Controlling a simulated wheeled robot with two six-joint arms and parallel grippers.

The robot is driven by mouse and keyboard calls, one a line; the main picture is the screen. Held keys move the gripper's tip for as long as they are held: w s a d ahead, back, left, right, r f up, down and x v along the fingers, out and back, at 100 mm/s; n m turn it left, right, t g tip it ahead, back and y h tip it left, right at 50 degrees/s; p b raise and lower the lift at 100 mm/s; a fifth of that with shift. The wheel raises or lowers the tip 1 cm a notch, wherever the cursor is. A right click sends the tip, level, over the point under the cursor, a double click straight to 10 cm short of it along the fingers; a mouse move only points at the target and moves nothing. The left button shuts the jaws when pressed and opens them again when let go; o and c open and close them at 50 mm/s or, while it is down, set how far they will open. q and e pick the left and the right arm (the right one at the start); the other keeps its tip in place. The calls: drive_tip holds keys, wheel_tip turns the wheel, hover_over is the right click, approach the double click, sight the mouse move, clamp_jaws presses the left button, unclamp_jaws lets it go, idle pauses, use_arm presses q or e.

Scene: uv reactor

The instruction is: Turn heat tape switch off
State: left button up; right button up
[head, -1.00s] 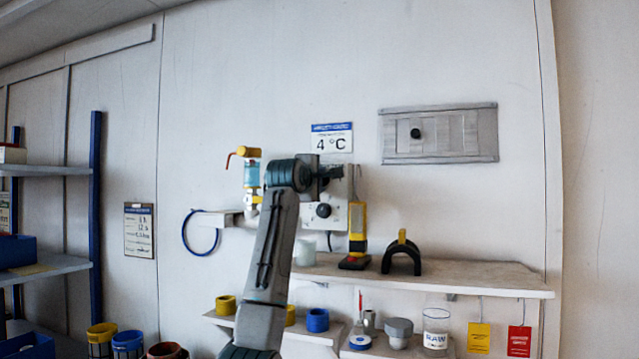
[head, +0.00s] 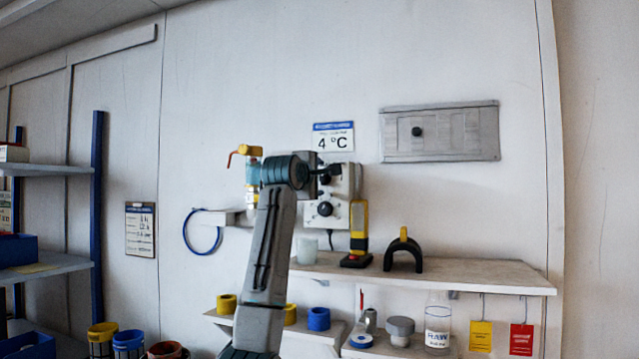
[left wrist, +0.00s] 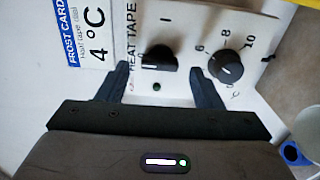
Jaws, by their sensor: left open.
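The white heat tape control box (head: 346,187) is fixed to the wall, partly hidden behind my left arm. In the left wrist view its black heat tape switch knob (left wrist: 158,56) sits beside the "HEAT TAPE" lettering, with a small dark green lamp (left wrist: 157,87) near it. I cannot surely tell which mark the knob points to. A black numbered dial (left wrist: 226,68) is to its right, and also shows in the head view (head: 324,209). My left gripper (left wrist: 159,77) is open, its fingers on either side of the knob, with visible gaps. My right gripper is not in view.
A "4 °C" card (head: 333,137) hangs above the box. A yellow-handled tool (head: 358,222), a white cup (head: 307,250) and a black arch (head: 403,252) stand on the shelf (head: 460,276) below.

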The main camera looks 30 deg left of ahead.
use_arm(q)
drive_tip(key=b+v, duration=0.3)
drive_tip(key=v, duration=0.6)
drive_tip(key=shift+b, duration=0.3)
